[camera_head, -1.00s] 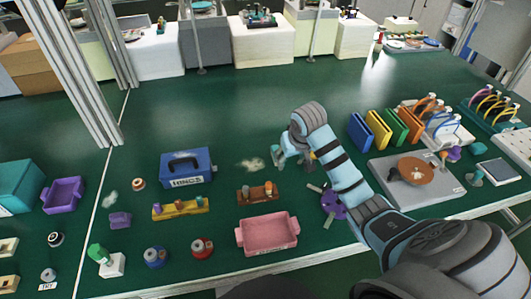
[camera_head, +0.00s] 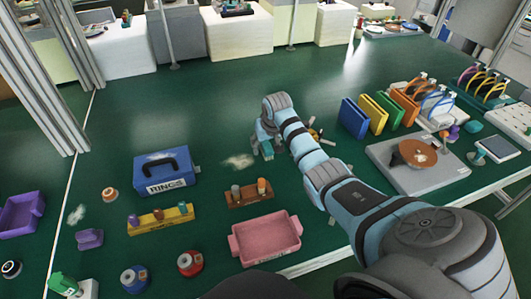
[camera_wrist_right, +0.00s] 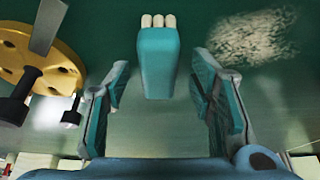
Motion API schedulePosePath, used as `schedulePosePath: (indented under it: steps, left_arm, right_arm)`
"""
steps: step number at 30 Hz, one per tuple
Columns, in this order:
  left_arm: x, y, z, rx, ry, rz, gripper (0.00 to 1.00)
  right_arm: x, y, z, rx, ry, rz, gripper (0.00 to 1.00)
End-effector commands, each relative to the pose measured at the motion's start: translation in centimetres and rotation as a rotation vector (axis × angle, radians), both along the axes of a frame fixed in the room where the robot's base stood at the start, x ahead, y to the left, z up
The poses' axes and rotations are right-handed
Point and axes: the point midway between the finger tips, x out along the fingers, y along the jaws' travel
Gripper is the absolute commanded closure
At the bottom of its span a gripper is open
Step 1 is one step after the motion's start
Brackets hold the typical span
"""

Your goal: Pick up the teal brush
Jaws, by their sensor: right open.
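The teal brush (camera_wrist_right: 157,62) shows in the right wrist view as a teal block with pale bristles at its far end. It lies between and just past the fingers of my right gripper (camera_wrist_right: 160,82). The fingers are open, with a gap on each side of the brush. In the head view my right gripper (camera_head: 264,143) is low over the green table, behind the pink tray. I cannot make out the brush apart from the gripper there. My left gripper is not in view.
A yellow disc (camera_wrist_right: 38,62) with dark knobs lies left of the brush in the wrist view. A pale dusty patch (camera_wrist_right: 252,35) is to its right. In the head view, a blue box (camera_head: 165,171), peg block (camera_head: 248,194) and pink tray (camera_head: 266,239) stand left and front.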

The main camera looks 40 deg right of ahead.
Motion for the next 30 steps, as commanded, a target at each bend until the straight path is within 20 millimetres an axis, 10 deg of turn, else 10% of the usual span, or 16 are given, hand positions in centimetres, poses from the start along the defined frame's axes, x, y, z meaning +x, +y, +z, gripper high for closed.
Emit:
schedulePosePath:
  steps: [8, 18, 30]
  left_arm:
    - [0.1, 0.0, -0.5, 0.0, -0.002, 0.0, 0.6]
    - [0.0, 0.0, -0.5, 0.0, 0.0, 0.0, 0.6]
    - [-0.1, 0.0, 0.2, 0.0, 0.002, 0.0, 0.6]
  right_arm:
    - [0.3, -0.2, -0.9, -0.001, -0.001, -0.001, 0.5]
    - [0.3, -0.2, -0.9, 0.0, -0.001, -0.002, 1.0]
    - [0.3, -0.3, 0.9, -0.001, -0.003, -0.001, 1.0]
